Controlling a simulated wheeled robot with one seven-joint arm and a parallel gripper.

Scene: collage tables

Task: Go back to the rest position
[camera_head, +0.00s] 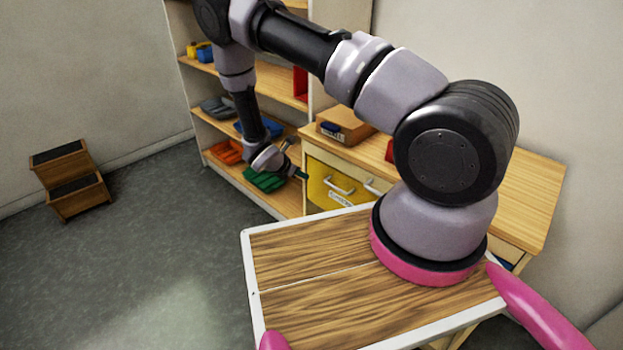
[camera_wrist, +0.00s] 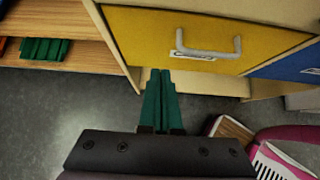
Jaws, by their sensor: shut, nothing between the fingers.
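My gripper (camera_wrist: 160,100) shows in the wrist view with its two green fingers together and nothing between them. It points at the lower edge of a yellow drawer front (camera_wrist: 205,42) with a grey handle. In the head view my arm reaches away to the left, and the gripper (camera_head: 302,175) is low, just in front of the yellow drawer (camera_head: 328,186) and beside the shelf. I cannot tell whether the fingertips touch the drawer cabinet.
A wooden shelf (camera_head: 200,115) with blue, orange and green bins stands close behind my arm. The drawer cabinet (camera_head: 530,200) carries a cardboard box (camera_head: 345,125). A small wooden step stool (camera_head: 70,180) stands at far left. The grey floor (camera_head: 150,250) between is clear.

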